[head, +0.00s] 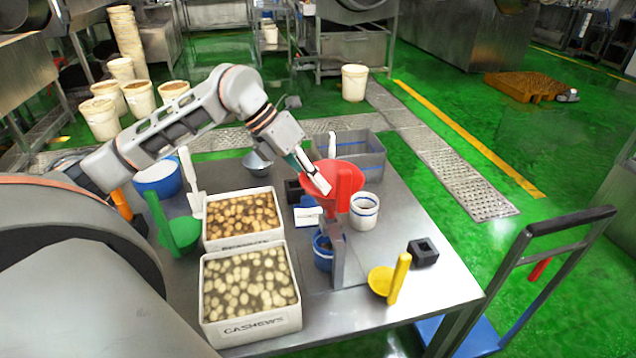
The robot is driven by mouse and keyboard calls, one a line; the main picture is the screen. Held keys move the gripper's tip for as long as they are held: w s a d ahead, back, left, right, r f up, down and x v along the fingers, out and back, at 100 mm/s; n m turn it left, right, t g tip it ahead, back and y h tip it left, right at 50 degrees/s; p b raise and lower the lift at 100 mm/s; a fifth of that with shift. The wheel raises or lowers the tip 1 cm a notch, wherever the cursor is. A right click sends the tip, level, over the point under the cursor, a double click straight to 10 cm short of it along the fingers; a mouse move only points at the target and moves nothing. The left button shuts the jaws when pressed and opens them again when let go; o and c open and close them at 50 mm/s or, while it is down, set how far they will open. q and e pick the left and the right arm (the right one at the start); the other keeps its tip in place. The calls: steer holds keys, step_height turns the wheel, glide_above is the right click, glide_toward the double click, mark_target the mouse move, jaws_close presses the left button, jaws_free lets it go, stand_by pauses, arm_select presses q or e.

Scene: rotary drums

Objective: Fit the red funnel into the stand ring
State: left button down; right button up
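A blue cup (322,254) stands beside the post, below the funnel. My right gripper is not in view.
White bins of cashews (208,312) and brown nuts (212,238) stand left. A green funnel (183,232), yellow funnel (381,281), black block (423,253), white pot (364,213) and grey crate (372,165) share the table (440,290).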

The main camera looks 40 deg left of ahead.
mark_target(318, 199)
arm_select(q)
steer(key=shift+f+b, duration=0.55)
steer(key=shift+f, duration=0.25)
steer(key=shift+f+b, duration=1)
steer(key=shift+f, duration=0.4)
steer(key=c, duration=2.2)
jaws_free()
steer(key=shift+r, duration=0.1)
steer(key=v, duration=1.2)
steer(key=shift+d, duration=0.1)
